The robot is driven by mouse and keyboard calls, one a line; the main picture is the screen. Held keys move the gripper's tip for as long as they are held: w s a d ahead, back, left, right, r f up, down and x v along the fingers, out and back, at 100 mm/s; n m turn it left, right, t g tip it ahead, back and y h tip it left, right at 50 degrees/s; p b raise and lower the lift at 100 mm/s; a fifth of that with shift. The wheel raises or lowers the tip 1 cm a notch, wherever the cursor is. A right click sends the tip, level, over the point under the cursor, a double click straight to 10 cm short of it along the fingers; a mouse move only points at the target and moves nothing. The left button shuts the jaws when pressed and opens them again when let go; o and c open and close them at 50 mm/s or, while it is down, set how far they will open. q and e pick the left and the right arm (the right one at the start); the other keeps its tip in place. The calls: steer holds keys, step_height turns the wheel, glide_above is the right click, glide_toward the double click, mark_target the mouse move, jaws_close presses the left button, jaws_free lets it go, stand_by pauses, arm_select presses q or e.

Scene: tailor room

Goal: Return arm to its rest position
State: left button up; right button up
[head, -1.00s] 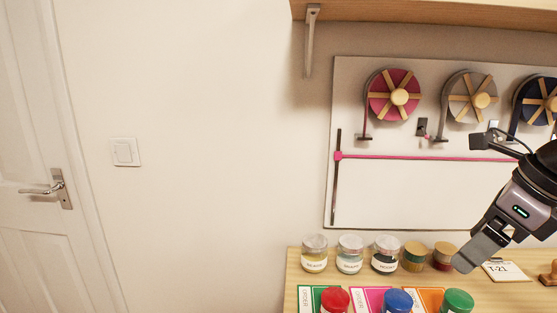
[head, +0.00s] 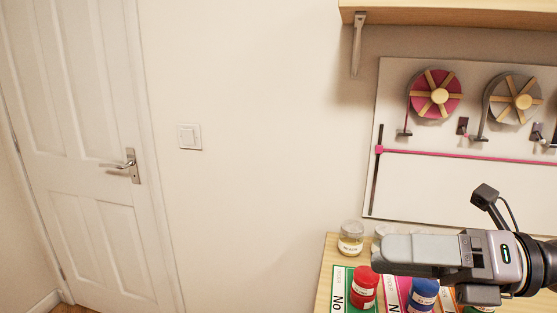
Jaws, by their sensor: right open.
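My right gripper (head: 385,255) comes in from the right edge in the head view, its fingers pointing left. It is open and I see nothing held in it. It is in front of the jars and above the near part of the wooden table (head: 322,292). The gripper hides most of the other jars. My left gripper is not in view.
A glass jar (head: 350,240) stands at the table's left. A white board (head: 420,190) with ribbon spools (head: 435,93) hangs behind, under a wooden shelf (head: 450,14). A white door (head: 85,150) and a light switch (head: 189,137) are left; the wall between is clear.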

steer(key=w+d+m+t+h, duration=0.2)
steer(key=w+m+t, duration=0.1)
steer(key=m+t, duration=0.5)
steer(key=w+d+m+t+h, duration=0.1)
steer(key=w+d+m+t, duration=0.1)
steer(key=m+t, duration=0.65)
steer(key=d+f+m+g+h, duration=0.2)
steer(key=d+f+m+h, duration=0.1)
steer(key=f+m+h, duration=0.4)
steer(key=d+f+m+g+h, duration=0.1)
steer(key=d+f+m+h, duration=0.3)
steer(key=f+m+h, duration=0.4)
steer(key=s+f+m+g, duration=0.6)
steer(key=f+g, duration=0.1)
steer(key=f, duration=0.3)
steer(key=s+a+f+m+g+y, duration=0.1)
steer(key=s+a+f+g, duration=0.1)
steer(key=s+f+g, duration=0.4)
steer(key=s+a+f+g, duration=0.2)
steer(key=s+f, duration=0.2)
steer(key=s, duration=0.4)
steer(key=w+a+f+t+y+b, duration=0.2)
steer(key=w+f+t, duration=0.4)
steer(key=f, duration=0.6)
steer(key=shift+w+a+t+b, duration=0.3)
steer(key=shift+t+b, duration=0.25)
steer(key=shift+b, duration=0.1)
